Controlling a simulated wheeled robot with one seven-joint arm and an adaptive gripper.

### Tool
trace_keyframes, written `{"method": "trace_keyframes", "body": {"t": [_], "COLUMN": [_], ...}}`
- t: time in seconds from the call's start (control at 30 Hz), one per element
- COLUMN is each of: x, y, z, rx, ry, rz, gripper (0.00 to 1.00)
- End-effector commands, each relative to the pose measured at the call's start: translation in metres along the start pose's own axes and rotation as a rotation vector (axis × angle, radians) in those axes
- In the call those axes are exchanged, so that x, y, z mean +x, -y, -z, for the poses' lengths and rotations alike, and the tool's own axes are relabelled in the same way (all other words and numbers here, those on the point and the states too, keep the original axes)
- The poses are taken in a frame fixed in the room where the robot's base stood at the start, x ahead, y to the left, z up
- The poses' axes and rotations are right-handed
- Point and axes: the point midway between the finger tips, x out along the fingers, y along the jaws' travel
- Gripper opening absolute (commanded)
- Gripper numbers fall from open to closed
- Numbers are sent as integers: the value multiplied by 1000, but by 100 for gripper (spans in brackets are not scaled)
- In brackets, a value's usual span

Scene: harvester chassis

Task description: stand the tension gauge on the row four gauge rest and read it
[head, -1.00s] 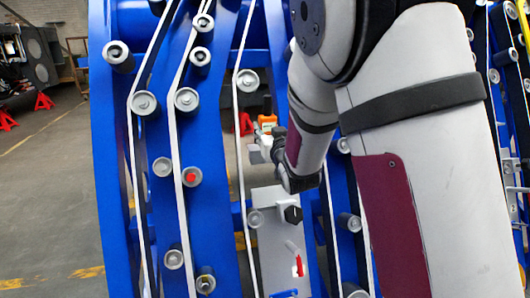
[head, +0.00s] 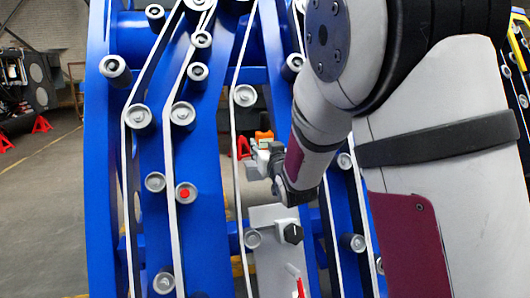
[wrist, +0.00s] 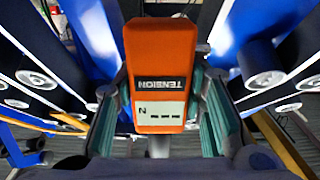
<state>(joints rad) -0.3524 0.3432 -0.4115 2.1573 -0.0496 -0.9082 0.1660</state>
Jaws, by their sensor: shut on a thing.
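The tension gauge (wrist: 160,70) is an orange block with a black TENSION label and a pale display, both upside down in the wrist view. The display shows "N" and dashes, with no number. My gripper (wrist: 160,115) is shut on the gauge, with a green-padded finger on each side. In the head view the gauge (head: 264,136) is a small orange shape above my gripper (head: 264,158), in the gap between blue chassis plates. I cannot tell which part is the row four gauge rest, or whether the gauge touches anything.
Blue plates (head: 200,230) carry grey rollers (head: 139,116) and pale belts close to my gripper. Below it is a grey panel (head: 268,262) with a black knob (head: 290,233) and a red-tipped lever (head: 300,286). Open floor (head: 40,220) lies left.

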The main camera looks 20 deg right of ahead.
Motion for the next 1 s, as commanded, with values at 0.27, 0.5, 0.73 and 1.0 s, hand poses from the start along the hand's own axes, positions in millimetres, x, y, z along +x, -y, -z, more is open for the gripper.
{"method": "trace_keyframes", "body": {"t": [0.27, 0.5, 0.73, 1.0], "x": [31, 56, 81, 110], "y": [0, -1, -1, -1], "z": [-1, 0, 0, 0], "rx": [-2, -1, -1, -1], "ry": [-2, -2, -3, -2], "rz": [0, 0, -1, -1], "gripper": [4, 4, 4, 4]}}
